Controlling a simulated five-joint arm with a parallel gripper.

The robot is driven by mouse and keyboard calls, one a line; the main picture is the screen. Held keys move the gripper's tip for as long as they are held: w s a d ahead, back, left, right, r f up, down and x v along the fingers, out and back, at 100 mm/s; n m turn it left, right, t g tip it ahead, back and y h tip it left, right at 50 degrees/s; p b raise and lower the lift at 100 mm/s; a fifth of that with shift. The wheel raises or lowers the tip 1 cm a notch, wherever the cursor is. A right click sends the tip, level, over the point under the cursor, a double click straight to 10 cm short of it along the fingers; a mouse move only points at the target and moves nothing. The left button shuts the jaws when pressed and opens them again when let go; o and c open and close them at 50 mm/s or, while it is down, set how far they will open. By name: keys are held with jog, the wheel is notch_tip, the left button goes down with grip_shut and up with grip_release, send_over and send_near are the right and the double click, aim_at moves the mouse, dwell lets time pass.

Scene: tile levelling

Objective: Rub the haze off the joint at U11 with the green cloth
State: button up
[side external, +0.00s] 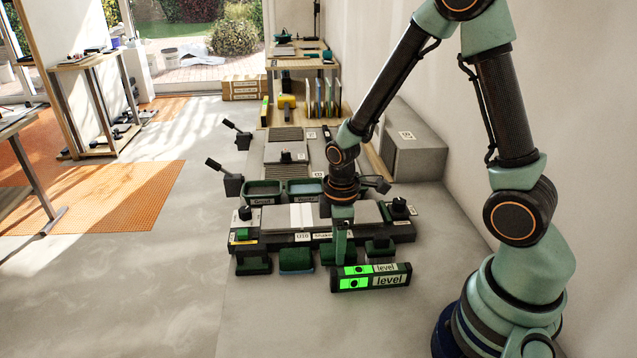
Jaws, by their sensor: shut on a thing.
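My gripper (342,240) points down in front of the long dark rail. It is shut on a small green piece (334,252) that looks like the green cloth, at a dark block in the front row. The fingers partly hide it, and I cannot tell whether it is clear of the block. Pale tiles (275,216) lie on the bed behind the rail, with a white strip (301,215) between them. A label on the rail (302,238) seems to read U10. I cannot make out a U11 label or any haze.
A level box (370,277) with lit green panels stands just in front of my gripper. Two bins (265,190) stand behind the tiles.

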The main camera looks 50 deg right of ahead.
jog(key=shift+r, duration=3.45)
jog(key=w+d+r, duration=0.4)
jog(key=d+r, duration=0.1)
jog(key=d, duration=0.2)
jog(key=shift+s+f, duration=0.2)
jog(key=shift+f, duration=3.6)
jog(key=shift+f, duration=0.5)
jog(key=shift+w+d, duration=0.1)
jog(key=shift+w+d, duration=3.05)
jog(key=shift+s+a+f, duration=0.1)
jog(key=shift+s+a, duration=0.7)
